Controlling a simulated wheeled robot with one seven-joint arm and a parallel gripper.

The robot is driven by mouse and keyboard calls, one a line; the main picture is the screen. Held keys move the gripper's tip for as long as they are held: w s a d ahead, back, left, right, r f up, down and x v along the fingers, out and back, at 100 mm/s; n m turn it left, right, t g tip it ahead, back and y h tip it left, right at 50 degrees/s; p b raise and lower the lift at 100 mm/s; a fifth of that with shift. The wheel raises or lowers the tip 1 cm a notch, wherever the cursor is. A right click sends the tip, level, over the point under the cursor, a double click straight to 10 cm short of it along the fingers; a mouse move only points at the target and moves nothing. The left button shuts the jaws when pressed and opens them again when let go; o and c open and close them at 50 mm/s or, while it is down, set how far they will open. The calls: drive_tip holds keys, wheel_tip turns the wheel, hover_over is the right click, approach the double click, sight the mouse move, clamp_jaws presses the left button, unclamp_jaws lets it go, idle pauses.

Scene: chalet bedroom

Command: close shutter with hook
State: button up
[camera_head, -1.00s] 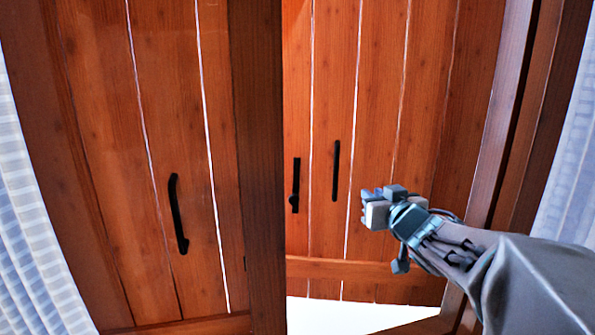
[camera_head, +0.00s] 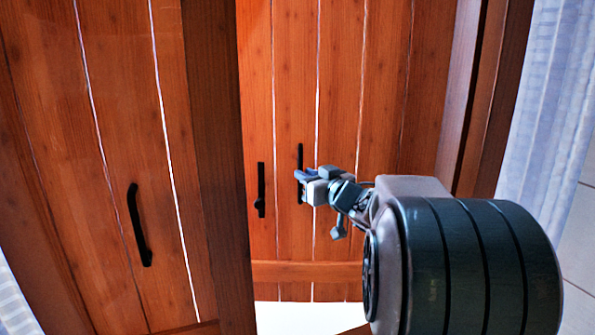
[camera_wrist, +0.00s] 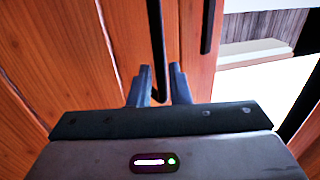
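The left wooden shutter (camera_head: 120,130) carries a black bar handle (camera_head: 139,225). The right wooden shutter (camera_head: 340,100) stands at an angle behind the dark centre post and carries two black pieces. One is a bar handle (camera_head: 300,165), the other a shorter bar with a small knob, perhaps the hook (camera_head: 261,190). My gripper (camera_head: 302,187) is at the lower part of the handle and hides some of it. In the wrist view its fingers (camera_wrist: 162,82) are apart, with a black bar (camera_wrist: 156,45) between or just behind them; contact cannot be told.
A second black bar (camera_wrist: 210,25) is right of the fingers in the wrist view, near the shutter edge and a bright opening (camera_wrist: 268,95). The dark centre post (camera_head: 222,150) divides the shutters. A pale curtain (camera_head: 545,100) hangs at the right.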

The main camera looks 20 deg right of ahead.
drive_tip(key=shift+w+a, duration=0.2)
drive_tip(key=shift+w, duration=0.65)
drive_tip(key=shift+w+a, duration=0.15)
drive_tip(key=shift+w, duration=0.65)
